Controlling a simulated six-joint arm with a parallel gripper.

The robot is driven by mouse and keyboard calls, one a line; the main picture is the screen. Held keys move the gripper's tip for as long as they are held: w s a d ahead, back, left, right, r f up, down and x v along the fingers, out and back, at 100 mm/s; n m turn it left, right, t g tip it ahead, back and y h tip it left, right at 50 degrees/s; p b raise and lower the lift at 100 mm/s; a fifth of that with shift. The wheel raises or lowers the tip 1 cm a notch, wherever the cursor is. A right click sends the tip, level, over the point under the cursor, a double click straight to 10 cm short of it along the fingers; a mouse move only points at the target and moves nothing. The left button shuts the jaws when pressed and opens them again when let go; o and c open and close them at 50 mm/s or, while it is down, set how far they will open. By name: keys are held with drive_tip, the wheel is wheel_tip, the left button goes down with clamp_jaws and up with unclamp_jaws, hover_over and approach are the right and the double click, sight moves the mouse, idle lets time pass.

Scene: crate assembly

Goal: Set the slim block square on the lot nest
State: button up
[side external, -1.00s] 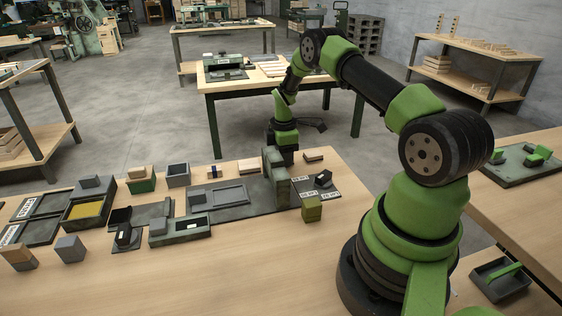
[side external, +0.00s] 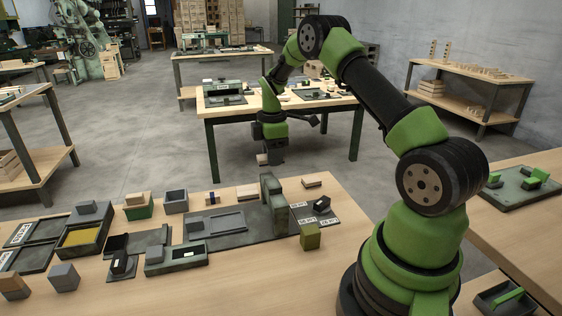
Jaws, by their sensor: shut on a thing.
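My gripper (side external: 270,153) hangs beyond the far edge of the work table as seen in the picture, above the table top's level. It is shut on a small pale, wood-coloured block (side external: 263,159), probably the slim block; it is small and partly hidden by the jaws. A dark plate with white labels (side external: 326,219) lies right of the grey-green upright; its lettering is too small to read, so I cannot tell if it is the lot nest. Another labelled dark tray (side external: 22,234) lies at far left.
A tall grey-green upright (side external: 273,205) stands on a dark fixture plate (side external: 237,236). Several trays and blocks fill the left side. The table's front (side external: 200,295) is clear.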

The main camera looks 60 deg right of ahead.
hover_over(230, 222)
drive_tip(key=shift+d+f, duration=0.1)
drive_tip(key=shift+f, duration=0.6)
drive_tip(key=shift+a+f, duration=0.2)
drive_tip(key=shift+f, duration=3.1)
drive_tip(key=o, duration=1)
drive_tip(key=shift+r, duration=3.45)
